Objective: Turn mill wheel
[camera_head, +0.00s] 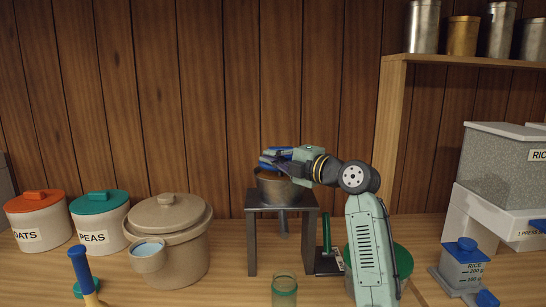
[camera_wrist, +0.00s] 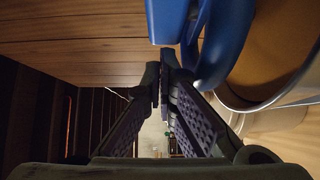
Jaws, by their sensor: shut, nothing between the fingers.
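The mill is a round metal bowl (camera_head: 275,186) on a dark stand (camera_head: 252,240), with a spout under it. Its blue wheel (camera_head: 272,155) sits over the bowl and is partly hidden by my gripper (camera_head: 282,165). In the wrist view the blue wheel (camera_wrist: 226,40) shows a curved part and an upright block, with brown contents inside the metal rim at right. My gripper (camera_wrist: 163,75) is shut and empty, its fingertips close beside the blue wheel. I cannot tell whether they touch it.
A green-tinted glass jar (camera_head: 284,291) stands in front of the mill. A green-handled tool (camera_head: 327,240) is right of the stand. A lidded beige crock (camera_head: 180,245) and labelled canisters stand left. A rice dispenser (camera_head: 500,175) and a wooden shelf (camera_head: 470,61) are at right.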

